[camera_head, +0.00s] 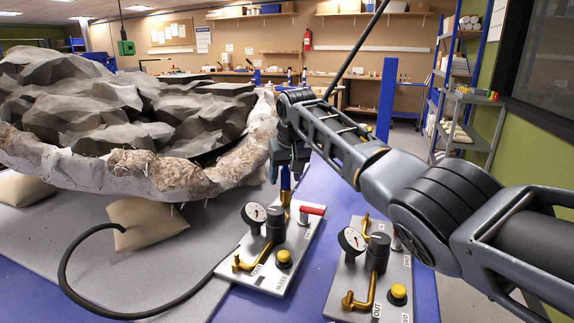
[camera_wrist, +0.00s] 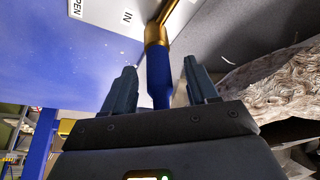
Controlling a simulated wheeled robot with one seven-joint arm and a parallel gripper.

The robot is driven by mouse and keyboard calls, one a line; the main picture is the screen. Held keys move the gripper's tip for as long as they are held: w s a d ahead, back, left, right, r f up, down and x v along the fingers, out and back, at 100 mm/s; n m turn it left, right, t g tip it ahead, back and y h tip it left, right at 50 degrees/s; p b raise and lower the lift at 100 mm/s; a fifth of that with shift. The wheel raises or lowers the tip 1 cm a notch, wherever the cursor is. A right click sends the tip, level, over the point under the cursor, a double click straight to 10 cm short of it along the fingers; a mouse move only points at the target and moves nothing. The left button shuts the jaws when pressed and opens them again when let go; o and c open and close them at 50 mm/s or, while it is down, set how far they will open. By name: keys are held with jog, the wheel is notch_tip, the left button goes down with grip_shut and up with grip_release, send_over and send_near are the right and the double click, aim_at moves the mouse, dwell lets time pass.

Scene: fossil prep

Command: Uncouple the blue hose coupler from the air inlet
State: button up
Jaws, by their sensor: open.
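The blue hose coupler (camera_wrist: 160,74) sits on the brass air inlet (camera_wrist: 155,35) in the wrist view, beside a label reading IN. In the head view the coupler (camera_head: 285,178) stands upright at the back of the left valve panel (camera_head: 285,275), above the brass inlet (camera_head: 286,197). My gripper (camera_wrist: 160,78) is open, with one finger on each side of the coupler and a visible gap on both sides. In the head view my gripper (camera_head: 286,160) is over the coupler and hides its upper part.
A second panel (camera_head: 335,294) stands close on the right. A black hose (camera_head: 66,260) curves left. A large jacketed fossil block (camera_head: 160,175) stands close to my gripper's left.

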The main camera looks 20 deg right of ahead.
jog(key=shift+w+f, duration=0.25)
jog(key=shift+f, duration=0.45)
grip_shut()
dwell(0.5)
dwell(0.3)
